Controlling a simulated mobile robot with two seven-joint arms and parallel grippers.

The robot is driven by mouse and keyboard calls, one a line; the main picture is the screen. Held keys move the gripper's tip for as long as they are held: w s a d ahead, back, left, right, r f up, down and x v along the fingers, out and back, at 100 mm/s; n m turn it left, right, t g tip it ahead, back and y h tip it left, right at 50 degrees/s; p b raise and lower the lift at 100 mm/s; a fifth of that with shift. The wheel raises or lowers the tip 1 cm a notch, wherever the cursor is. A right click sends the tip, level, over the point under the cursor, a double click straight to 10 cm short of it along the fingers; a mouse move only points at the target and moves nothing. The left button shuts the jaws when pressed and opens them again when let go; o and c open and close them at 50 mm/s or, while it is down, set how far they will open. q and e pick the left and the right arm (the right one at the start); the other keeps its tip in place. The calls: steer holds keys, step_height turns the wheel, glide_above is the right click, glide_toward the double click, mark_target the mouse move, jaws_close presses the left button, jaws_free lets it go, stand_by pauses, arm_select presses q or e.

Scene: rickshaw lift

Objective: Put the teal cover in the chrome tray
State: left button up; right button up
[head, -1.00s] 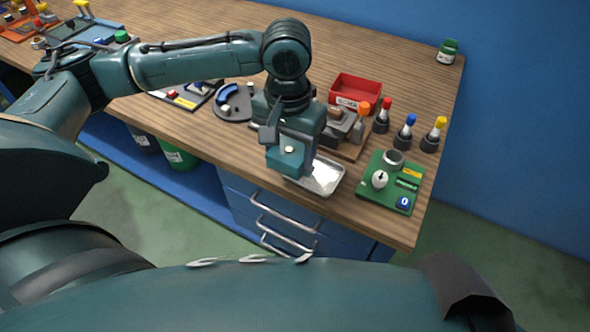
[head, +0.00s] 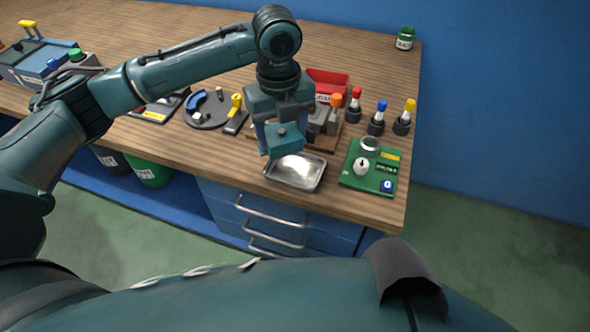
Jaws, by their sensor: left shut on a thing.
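The teal cover (head: 285,143) is a small teal block with a pale spot on its face. My left gripper (head: 281,128) is shut on it, pointing down. The chrome tray (head: 312,183) is a shallow shiny rectangular tray near the table's front edge. The cover hangs over the tray's back left part in the picture and hides that corner. I cannot tell the exact height between them. My right gripper is not in view.
A green board (head: 357,181) with a grey ring and white knob lies right of the tray. Behind stand a red bin (head: 327,82), a grey device on a wooden base, and red, blue (head: 377,118) and yellow-topped pieces. A round dark holder (head: 207,112) is left. Drawers (head: 270,222) lie below.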

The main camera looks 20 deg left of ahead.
mark_target(294, 126)
arm_select(q)
steer(key=m, duration=0.2)
steer(key=w+m, duration=0.1)
steer(key=m, duration=0.2)
steer(key=d+m, duration=0.1)
steer(key=m, duration=0.1)
steer(key=shift+w+d+m, duration=0.1)
steer(key=shift+w+m, duration=0.15)
steer(key=shift+m, duration=0.05)
steer(key=m, duration=0.5)
steer(key=shift+w+d+f, duration=0.15)
steer(key=shift+w+d, duration=0.15)
steer(key=shift+w, duration=0.1)
steer(key=shift+f+m, duration=0.3)
steer(key=shift+f, duration=0.1)
step_height(294, 126, down, 9)
steer(key=shift+f, duration=0.1)
steer(key=o, duration=1.1)
steer(key=shift+f, duration=0.15)
